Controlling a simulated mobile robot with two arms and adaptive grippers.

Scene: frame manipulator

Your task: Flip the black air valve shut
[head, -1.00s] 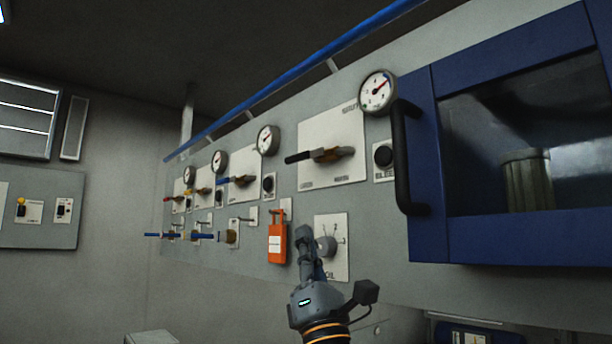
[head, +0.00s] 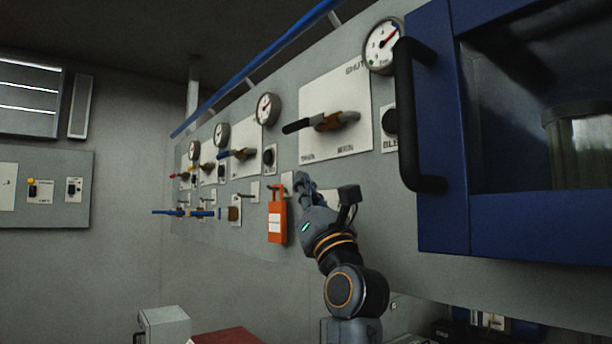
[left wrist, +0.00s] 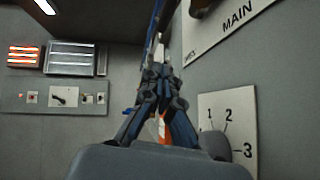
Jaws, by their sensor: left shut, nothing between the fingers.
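The black air valve handle (head: 298,126) sticks out to the left from a brass body (head: 338,120) on a white plate (head: 345,88) at the middle of the wall panel. The handle lies roughly level. My left gripper (head: 303,183) is shut and empty, below the handle and apart from it, in front of the panel. In the left wrist view my left gripper (left wrist: 158,75) points along the panel, with part of the plate marked MAIN (left wrist: 222,25) at upper right. My right gripper is not in view.
A blue-framed cabinet with a black handle (head: 408,115) stands close on the right. An orange tag (head: 277,222) hangs left of my gripper. A gauge (head: 383,45) sits above the plate. Several smaller valves, including one with a blue handle (head: 240,154), line the panel to the left.

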